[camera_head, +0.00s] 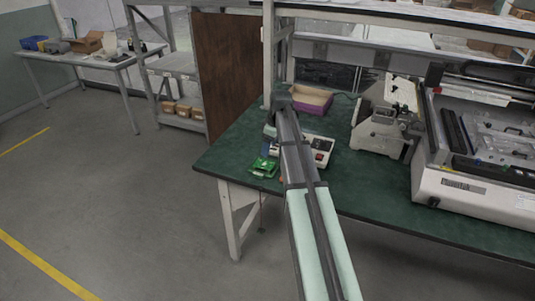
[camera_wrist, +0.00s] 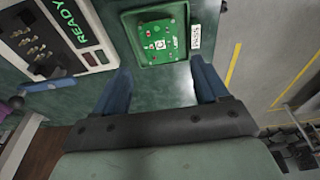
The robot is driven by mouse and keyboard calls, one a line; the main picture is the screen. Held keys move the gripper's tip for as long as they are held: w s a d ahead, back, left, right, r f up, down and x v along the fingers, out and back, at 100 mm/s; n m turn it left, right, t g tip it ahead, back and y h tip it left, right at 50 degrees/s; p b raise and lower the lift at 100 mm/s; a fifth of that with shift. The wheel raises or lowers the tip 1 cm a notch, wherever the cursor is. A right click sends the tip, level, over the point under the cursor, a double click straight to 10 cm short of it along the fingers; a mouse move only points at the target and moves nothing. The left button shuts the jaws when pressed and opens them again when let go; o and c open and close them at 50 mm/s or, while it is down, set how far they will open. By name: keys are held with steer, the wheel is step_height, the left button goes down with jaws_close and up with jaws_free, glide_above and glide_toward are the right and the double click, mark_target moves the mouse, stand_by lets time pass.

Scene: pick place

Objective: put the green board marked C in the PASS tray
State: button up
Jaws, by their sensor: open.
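The green board marked C (camera_wrist: 160,42) lies face up inside a green tray (camera_wrist: 128,28) in the wrist view. A white label (camera_wrist: 195,37) sits beside the tray; its lettering is too small to read surely. In the head view the green board (camera_head: 264,166) shows near the left front edge of the bench. My gripper (camera_wrist: 161,70) is open, with its two blue fingers spread and nothing between them. It is apart from the board and beside the tray. My arm hides most of the gripper in the head view.
A test device (camera_wrist: 67,38) with a lit READY display stands beside the tray. A purple bin (camera_head: 312,98) is behind it on the green bench (camera_head: 228,152). A large white machine (camera_head: 470,190) fills the right. The bench's left edge drops to open floor.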

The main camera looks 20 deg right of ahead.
steer(key=shift+s+d+r, duration=0.1)
steer(key=shift+r, duration=0.6)
steer(key=shift+s+d+r, duration=0.1)
steer(key=shift+r, duration=0.6)
